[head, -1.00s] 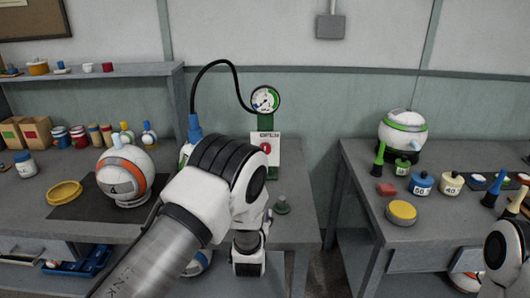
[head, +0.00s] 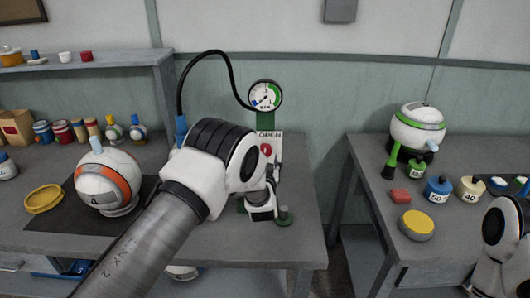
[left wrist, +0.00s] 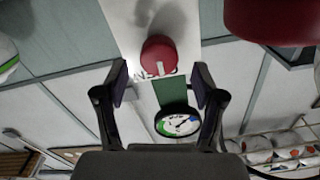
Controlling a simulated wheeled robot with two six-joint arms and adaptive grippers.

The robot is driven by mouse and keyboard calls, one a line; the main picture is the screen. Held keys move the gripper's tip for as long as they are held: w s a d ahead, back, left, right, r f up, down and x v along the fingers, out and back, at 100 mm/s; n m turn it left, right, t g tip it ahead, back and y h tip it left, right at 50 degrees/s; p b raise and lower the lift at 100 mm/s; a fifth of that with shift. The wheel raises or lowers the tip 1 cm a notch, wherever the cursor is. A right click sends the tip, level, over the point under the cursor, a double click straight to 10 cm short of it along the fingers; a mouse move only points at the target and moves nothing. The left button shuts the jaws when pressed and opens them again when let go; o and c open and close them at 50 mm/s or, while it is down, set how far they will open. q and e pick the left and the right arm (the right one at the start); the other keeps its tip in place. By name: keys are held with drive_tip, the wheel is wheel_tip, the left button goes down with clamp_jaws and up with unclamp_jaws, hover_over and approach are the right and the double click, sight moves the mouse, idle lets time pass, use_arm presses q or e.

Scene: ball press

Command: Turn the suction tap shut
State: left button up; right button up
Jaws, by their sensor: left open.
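The suction tap is a round red knob with a white stripe (left wrist: 158,56) on a white plate. In the left wrist view the knob is just beyond and between my open left fingertips (left wrist: 160,85), with nothing held. In the head view the knob (head: 266,150) shows small on the plate marked OPEN (head: 268,136). A round gauge (head: 265,95) is above it on a green post; it also shows in the left wrist view (left wrist: 179,121). My left arm's wrist hides most of the left fingers in the head view. My right gripper is out of view.
A black hose (head: 205,57) arches to the gauge. A white ball with an orange band (head: 104,182) sits on a dark mat at left. A second table (head: 362,162) stands right, across a gap.

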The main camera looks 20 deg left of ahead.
use_arm(q)
drive_tip(key=shift+x, duration=1.2)
drive_tip(key=shift+s, duration=0.1)
drive_tip(key=shift+c, duration=0.6)
drive_tip(key=shift+f, duration=0.1)
drive_tip(key=c, duration=1)
